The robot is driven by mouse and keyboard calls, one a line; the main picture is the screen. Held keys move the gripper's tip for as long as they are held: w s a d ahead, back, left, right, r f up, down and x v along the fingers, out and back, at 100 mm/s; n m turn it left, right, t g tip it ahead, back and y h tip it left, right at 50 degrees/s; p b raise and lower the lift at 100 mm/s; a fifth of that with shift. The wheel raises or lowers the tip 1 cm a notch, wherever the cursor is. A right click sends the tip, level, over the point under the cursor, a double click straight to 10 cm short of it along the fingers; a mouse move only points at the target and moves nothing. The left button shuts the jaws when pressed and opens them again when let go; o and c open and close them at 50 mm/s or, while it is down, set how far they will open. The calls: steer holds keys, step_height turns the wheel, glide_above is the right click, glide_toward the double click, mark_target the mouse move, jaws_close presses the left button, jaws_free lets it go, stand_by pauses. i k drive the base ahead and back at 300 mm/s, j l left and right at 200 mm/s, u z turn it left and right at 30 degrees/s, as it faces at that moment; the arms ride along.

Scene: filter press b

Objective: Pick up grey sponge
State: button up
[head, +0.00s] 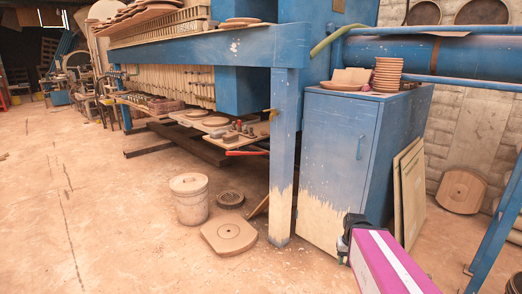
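I cannot clearly make out a grey sponge in the head view. On the blue cabinet (338,150) at the right stand a stack of brown discs (387,74), a shallow dish (338,86) and a pale beige block-like thing (352,75). A small reddish thing (378,89) lies close to them. I cannot tell whether any of these is the sponge. My gripper (345,238) is the dark shape low in front of the cabinet, well below its top. Its fingers are too small and dark to read.
A blue press frame with a post (283,155) stands left of the cabinet. A lidded bucket (189,198), a dark ring (230,199) and a square plate (229,234) are on the floor. Panels (411,190) lean on the cabinet's right side. The left floor is open.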

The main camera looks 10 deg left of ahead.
mark_target(217, 134)
steer(key=i+j, duration=0.1)
steer(key=j, duration=0.45)
steer(key=i+j+z, duration=0.15)
steer(key=j, duration=0.35)
steer(key=i+j, duration=0.1)
steer(key=j, duration=0.45)
steer(key=i+j+z, duration=0.15)
steer(key=j, duration=0.4)
steer(key=k+l, duration=0.05)
